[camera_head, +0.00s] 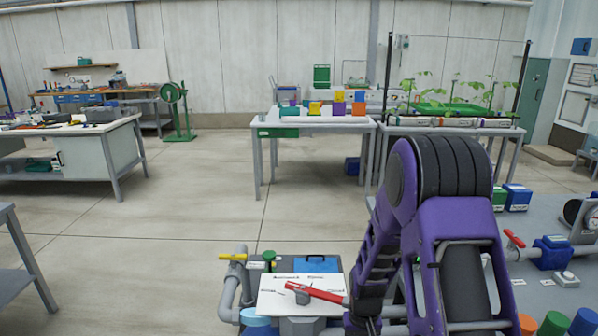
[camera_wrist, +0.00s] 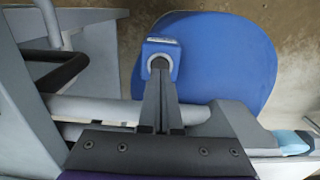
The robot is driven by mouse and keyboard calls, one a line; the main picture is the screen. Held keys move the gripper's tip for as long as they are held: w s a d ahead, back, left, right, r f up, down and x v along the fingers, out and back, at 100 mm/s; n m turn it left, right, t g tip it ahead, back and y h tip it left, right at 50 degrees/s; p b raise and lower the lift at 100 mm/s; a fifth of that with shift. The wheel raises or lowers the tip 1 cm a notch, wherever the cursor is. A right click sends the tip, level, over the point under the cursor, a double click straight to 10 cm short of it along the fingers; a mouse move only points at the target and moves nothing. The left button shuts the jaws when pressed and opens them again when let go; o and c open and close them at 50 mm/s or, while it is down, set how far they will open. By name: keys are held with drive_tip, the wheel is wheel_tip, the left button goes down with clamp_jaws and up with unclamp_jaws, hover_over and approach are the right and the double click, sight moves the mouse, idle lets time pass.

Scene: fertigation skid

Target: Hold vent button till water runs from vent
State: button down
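In the wrist view my gripper (camera_wrist: 160,70) has its two dark fingers together. Their tips are at a round grey piece set in a small blue block (camera_wrist: 162,48), which I take to be the vent button's housing. The tips cover part of the round piece, so I cannot tell whether it is touched or pressed. A large rounded blue object (camera_wrist: 225,60) lies beyond the block. No running water shows. In the head view my purple and black arm reaches down, and my gripper is hidden there.
Grey pipes with a yellow-handled valve (camera_head: 232,257) stand left of my arm, beside a white labelled panel (camera_head: 275,299) and a red lever (camera_head: 318,291). A red-handled valve (camera_head: 514,239) and a gauge (camera_head: 575,212) are at right. Open floor lies left.

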drive_tip(key=shift+r+p, duration=1.4)
drive_tip(key=shift+r, duration=0.95)
drive_tip(key=shift+d, duration=0.1)
